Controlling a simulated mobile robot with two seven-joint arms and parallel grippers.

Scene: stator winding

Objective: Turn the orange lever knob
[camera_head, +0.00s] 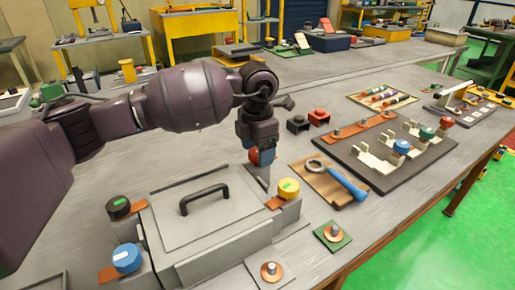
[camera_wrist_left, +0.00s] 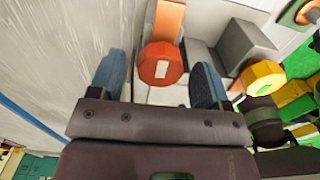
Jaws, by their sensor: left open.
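The orange lever knob (camera_wrist_left: 160,64) shows in the left wrist view with a pale mark on its face and an orange lever strip (camera_wrist_left: 168,20) beyond it. My left gripper (camera_wrist_left: 159,82) is open, its two blue fingers on either side of the knob with a visible gap on each side. In the head view the left gripper (camera_head: 262,157) points down at the back right corner of the grey box (camera_head: 205,245). There the fingers hide most of the knob (camera_head: 254,155). I cannot tell how deep the knob sits between them. My right gripper is not in view.
The box has a black handle (camera_head: 204,197). Yellow (camera_head: 288,188), blue (camera_head: 126,258) and black-and-green (camera_head: 118,207) knobs sit at its other corners. A blue-handled tool (camera_head: 343,183) lies on a board to the right. Red and black blocks stand behind it.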

